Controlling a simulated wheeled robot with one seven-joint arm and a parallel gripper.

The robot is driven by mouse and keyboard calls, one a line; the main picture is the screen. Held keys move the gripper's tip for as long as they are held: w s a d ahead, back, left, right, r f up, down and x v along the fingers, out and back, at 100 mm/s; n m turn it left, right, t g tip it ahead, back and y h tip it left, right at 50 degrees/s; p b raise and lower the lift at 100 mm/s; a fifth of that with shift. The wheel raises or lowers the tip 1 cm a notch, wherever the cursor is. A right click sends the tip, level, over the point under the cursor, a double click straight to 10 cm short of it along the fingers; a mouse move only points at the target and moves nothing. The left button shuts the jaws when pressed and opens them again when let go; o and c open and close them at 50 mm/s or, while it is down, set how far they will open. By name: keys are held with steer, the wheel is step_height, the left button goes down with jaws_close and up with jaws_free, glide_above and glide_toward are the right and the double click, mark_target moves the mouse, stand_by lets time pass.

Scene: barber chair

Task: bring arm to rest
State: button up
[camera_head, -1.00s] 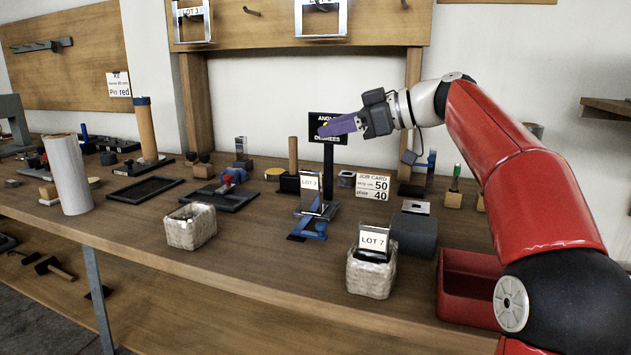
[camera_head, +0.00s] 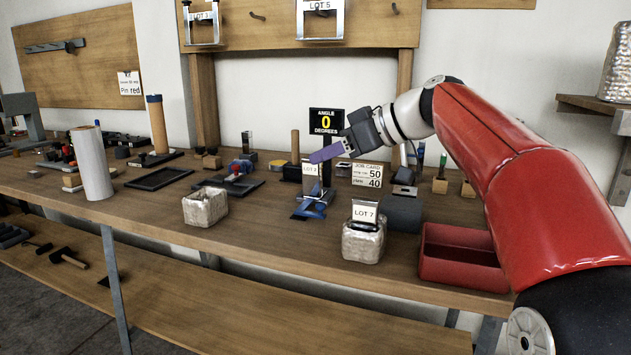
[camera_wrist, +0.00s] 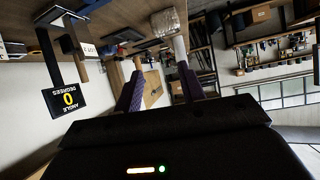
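My red arm (camera_head: 530,175) reaches in from the right in the head view. My gripper (camera_head: 318,155) has purple fingers and points left and slightly down, in front of the back wall above the bench. In the wrist view, which is upside down, my gripper (camera_wrist: 160,78) shows its two purple fingers apart, with nothing between them. The black angle sign (camera_head: 326,121) reads 0 degrees and stands behind the gripper. A blue stand with a LOT card (camera_head: 312,203) is below the fingers.
The wooden bench (camera_head: 270,245) carries a light basket (camera_head: 205,207), a LOT 7 basket (camera_head: 363,243), a red bin (camera_head: 462,262) and a grey cylinder (camera_head: 92,165). A job card (camera_head: 367,174) stands near the gripper. Open air lies above the bench to the left.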

steer(key=s+d+f+m+h+b, duration=0.1)
steer(key=s+d+f+m+h, duration=0.2)
steer(key=s+f, duration=0.6)
steer(key=s+d+f+m+h+b, duration=0.2)
steer(key=s+d+f+m+h, duration=0.2)
steer(key=s+f, duration=0.6)
steer(key=s+d+f+m+h+b, duration=0.2)
steer(key=s+d+f+m+h, duration=0.2)
steer(key=s+f, duration=0.6)
step_height(320, 180, down, 3)
steer(key=shift+s+d+f+m, duration=0.2)
steer(key=shift+d+m, duration=0.3)
steer(key=shift+d, duration=0.3)
